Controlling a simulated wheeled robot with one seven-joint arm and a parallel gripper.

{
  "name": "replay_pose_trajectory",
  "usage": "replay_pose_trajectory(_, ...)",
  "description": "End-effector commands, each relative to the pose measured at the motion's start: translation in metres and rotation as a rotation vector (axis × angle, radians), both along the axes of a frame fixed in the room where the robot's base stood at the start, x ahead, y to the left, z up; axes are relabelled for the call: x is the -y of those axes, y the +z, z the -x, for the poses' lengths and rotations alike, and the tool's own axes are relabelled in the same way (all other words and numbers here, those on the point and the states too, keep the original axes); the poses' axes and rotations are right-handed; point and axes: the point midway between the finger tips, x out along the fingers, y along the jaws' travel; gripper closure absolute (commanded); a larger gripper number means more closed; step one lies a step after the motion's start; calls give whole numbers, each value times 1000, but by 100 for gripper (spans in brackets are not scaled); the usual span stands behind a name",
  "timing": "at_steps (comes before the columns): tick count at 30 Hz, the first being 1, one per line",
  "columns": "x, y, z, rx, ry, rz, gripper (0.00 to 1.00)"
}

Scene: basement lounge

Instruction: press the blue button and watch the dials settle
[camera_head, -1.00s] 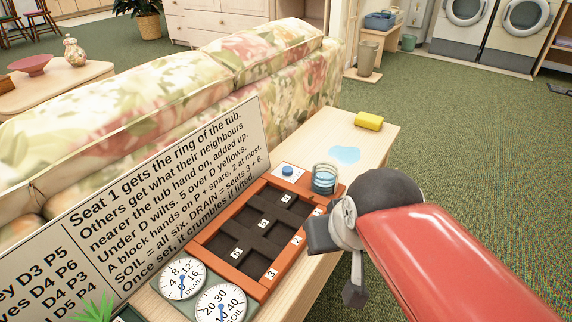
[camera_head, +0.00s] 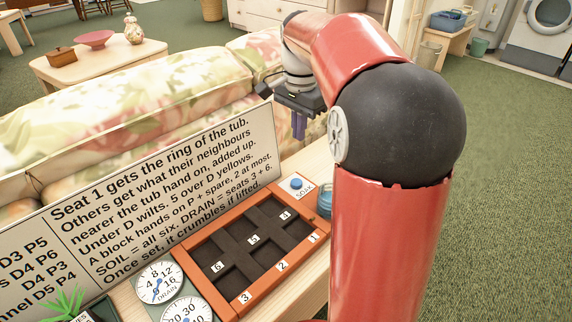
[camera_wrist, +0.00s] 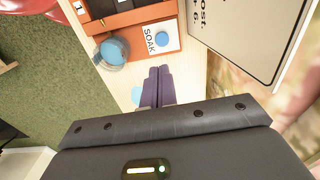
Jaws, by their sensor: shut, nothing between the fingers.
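The blue button (camera_head: 296,184) sits on a white plate marked SOAK at the far end of the orange planter frame (camera_head: 190,252). It also shows in the wrist view (camera_wrist: 162,39). My gripper (camera_head: 298,136) points down above the bench, beyond the button in the head view. Its purple fingers (camera_wrist: 159,70) are together and empty, with the tips apart from the button. The DRAIN dial (camera_head: 159,284) and a second dial (camera_head: 187,311), partly cut off, stand at the near end; each has a blue needle.
The clear tub (camera_head: 325,201) of blue water beside the button is partly hidden by my arm; the wrist view shows it too (camera_wrist: 114,50). The rule board (camera_head: 165,190) stands along the bench's left, before the floral sofa (camera_head: 130,110). The planter compartments look empty.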

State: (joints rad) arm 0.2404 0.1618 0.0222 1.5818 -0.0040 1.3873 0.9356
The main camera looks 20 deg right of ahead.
Motion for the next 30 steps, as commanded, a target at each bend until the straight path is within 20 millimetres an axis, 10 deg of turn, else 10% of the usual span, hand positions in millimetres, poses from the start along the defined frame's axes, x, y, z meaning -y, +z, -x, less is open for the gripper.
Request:
replay_pose_trajectory(17, 4, -8, -5, -12, -29, -4, 100)
replay_pose_trajectory(30, 3, -94, -4, -15, -28, -5, 100)
